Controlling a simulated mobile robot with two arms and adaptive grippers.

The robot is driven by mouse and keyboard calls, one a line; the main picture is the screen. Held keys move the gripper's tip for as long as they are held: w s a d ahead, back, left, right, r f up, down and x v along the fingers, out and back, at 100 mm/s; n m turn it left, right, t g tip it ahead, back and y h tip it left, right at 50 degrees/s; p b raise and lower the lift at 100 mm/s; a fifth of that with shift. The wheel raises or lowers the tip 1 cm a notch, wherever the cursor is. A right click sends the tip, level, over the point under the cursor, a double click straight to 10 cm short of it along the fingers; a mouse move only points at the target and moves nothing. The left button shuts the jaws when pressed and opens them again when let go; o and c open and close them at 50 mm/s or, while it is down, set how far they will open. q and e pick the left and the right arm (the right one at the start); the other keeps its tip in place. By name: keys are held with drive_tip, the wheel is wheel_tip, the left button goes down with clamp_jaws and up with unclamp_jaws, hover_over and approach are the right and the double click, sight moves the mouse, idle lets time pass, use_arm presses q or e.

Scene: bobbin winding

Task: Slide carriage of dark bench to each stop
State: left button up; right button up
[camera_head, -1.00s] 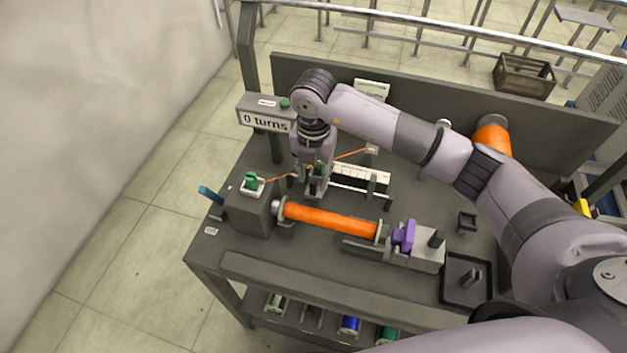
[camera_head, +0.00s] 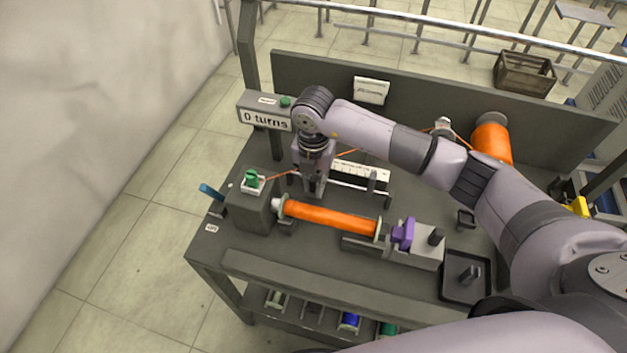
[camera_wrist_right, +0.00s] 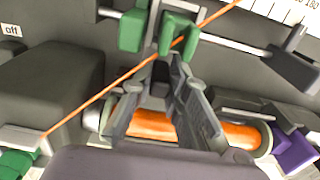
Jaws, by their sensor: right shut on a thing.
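The dark bench (camera_head: 330,262) carries a thin rail (camera_head: 350,192) with a white scale (camera_head: 361,171) behind it. My right gripper (camera_head: 312,190) reaches down at the rail's left part and hides most of the carriage. In the right wrist view, my right gripper (camera_wrist_right: 168,62) is shut on the carriage, whose green parts (camera_wrist_right: 180,28) sit on the rail. An orange thread (camera_wrist_right: 105,90) passes by them. A grey block (camera_head: 372,181) stands on the rail to the right; a dark block also shows right of the carriage in the wrist view (camera_wrist_right: 290,62). My left gripper is out of view.
In front of the rail lies an orange bobbin (camera_head: 330,216) between a grey headstock (camera_head: 250,207) and a purple clamp (camera_head: 403,234). A counter (camera_head: 265,117) reads 0 turns. An orange spool (camera_head: 492,140) stands at the back right. A black tray (camera_head: 455,292) sits at the front right.

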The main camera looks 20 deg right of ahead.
clamp_jaws()
drive_tip(key=shift+d, duration=0.1)
drive_tip(key=s+d, duration=0.4)
drive_tip(key=d, duration=0.1)
drive_tip(key=s+d, duration=0.1)
drive_tip(key=d, duration=0.2)
drive_tip(key=shift+s+d, duration=0.2)
drive_tip(key=shift+s, duration=0.2)
drive_tip(key=o, duration=0.6)
unclamp_jaws()
